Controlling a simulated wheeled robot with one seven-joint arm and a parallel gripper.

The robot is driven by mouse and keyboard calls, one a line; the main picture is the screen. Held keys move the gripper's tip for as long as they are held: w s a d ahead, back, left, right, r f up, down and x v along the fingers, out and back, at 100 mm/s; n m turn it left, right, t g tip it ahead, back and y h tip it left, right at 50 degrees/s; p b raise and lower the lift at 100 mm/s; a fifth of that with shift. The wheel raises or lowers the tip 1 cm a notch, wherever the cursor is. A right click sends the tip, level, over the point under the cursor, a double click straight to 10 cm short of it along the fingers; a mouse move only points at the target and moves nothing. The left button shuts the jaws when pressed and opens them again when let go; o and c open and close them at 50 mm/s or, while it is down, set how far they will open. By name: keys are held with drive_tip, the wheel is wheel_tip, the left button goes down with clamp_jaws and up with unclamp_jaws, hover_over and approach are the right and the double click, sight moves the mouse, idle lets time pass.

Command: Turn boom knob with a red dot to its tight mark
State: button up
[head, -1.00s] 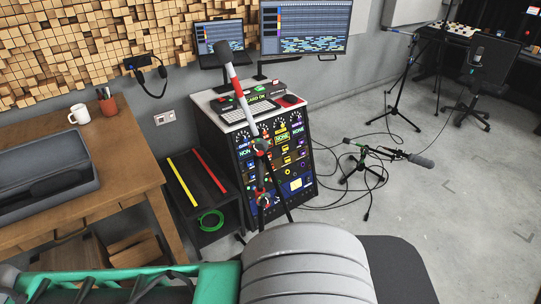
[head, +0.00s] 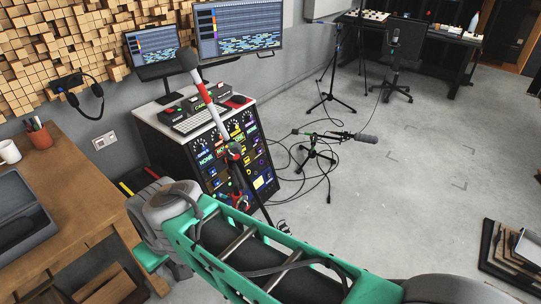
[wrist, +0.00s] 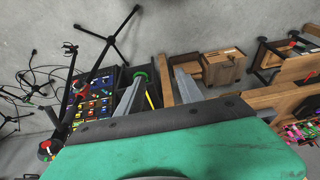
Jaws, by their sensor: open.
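A boom stand stands before the rack, with a red-and-white boom (head: 207,98) tilted up to a grey microphone (head: 187,58). A dark boom knob (head: 233,150) with a small reddish spot sits where the boom meets the stand. Another reddish part shows lower on the stand, partly behind my arm. Any tight mark is too small to read. In the wrist view, a dark part with red on it (wrist: 46,147) shows at the lower left, apart from my gripper.
An equipment rack (head: 222,155) with lit panels stands behind the boom stand. A wooden table (head: 85,205) is at left. A low microphone stand (head: 318,150) and loose cables lie to the right. Open floor (head: 410,210) spreads right of it, with dark boards (head: 510,250) at the edge.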

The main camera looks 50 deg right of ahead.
drive_tip(key=o, duration=0.3)
drive_tip(key=w+d+f+t+b, duration=0.1)
drive_tip(key=w+d+f, duration=0.1)
drive_tip(key=w, duration=0.1)
drive_tip(key=w+d+f+t+b, duration=0.1)
drive_tip(key=w+d+f+t, duration=0.1)
drive_tip(key=w+d, duration=0.1)
drive_tip(key=w+d+f+t+b, duration=0.1)
drive_tip(key=w+d+f+b, duration=0.1)
drive_tip(key=w, duration=0.2)
drive_tip(key=shift+w+d+t+y, duration=0.1)
drive_tip(key=shift+d+t+y, duration=0.2)
drive_tip(key=shift+t, duration=0.1)
drive_tip(key=shift+o, duration=0.2)
drive_tip(key=m+t+h+b, duration=0.4)
drive_tip(key=m+t+h, duration=0.35)
drive_tip(key=h, duration=0.25)
approach(235, 156)
drive_tip(key=shift+w+d+n, duration=0.25)
drive_tip(key=shift+w+d, duration=0.35)
drive_tip(key=shift+d, duration=0.05)
drive_tip(key=p+x, duration=0.2)
drive_tip(key=x, duration=0.5)
drive_tip(key=shift+w+a, duration=0.1)
drive_tip(key=shift+w, duration=0.15)
clamp_jaws()
